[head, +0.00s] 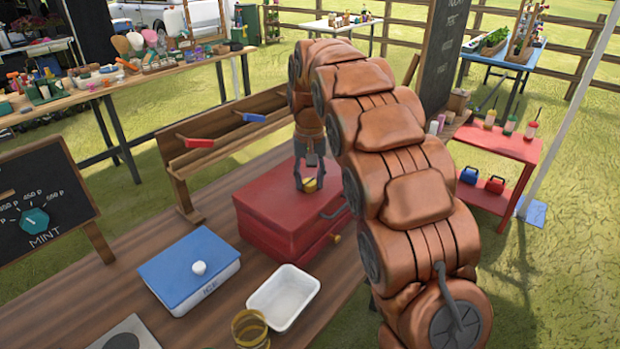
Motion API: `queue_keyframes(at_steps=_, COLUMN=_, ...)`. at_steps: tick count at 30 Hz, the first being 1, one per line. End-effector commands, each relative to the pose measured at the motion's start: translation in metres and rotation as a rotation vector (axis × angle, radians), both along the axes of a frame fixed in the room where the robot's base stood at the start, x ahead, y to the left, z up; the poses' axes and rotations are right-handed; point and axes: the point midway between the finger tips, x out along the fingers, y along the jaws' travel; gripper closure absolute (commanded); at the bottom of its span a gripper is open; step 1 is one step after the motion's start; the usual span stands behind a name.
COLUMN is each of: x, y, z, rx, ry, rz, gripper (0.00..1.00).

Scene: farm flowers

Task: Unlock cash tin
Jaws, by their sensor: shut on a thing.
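The red cash tin (262,222) stands on the wooden table, its lid down. A grey handle (336,212) is on its right side, and a small brass piece (335,238) shows low on that side. My gripper (309,184) points down over the lid and is shut on a small yellow brass piece (310,186). I cannot tell whether this piece is a key or a knob, or whether it touches the lid. My arm hides the tin's far right part.
A blue-lidded ICE box (190,265), a white tray (284,297) and a brass coil (250,328) stand in front of the tin. A wooden rack (225,140) with red and blue handles is behind it. A MINT dial board (40,205) stands at left.

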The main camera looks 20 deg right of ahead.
Motion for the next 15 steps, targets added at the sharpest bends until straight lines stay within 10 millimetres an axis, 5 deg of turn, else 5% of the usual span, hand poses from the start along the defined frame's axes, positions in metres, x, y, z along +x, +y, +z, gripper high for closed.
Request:
queue_keyframes(at_steps=5, x=0.0011, y=0.0, z=0.0007, rx=0.0, ry=-0.004, rz=0.0, gripper=0.95)
queue_keyframes(at_steps=6, x=0.001, y=0.0, z=0.0006, rx=0.0, ry=-0.004, rz=0.001, gripper=0.57)
queue_keyframes(at_steps=12, x=0.0005, y=0.0001, z=0.0003, rx=0.0, ry=-0.002, rz=0.001, gripper=0.36)
queue_keyframes(at_steps=15, x=0.0003, y=0.0002, z=0.0002, rx=0.0, ry=-0.001, rz=0.001, gripper=0.34)
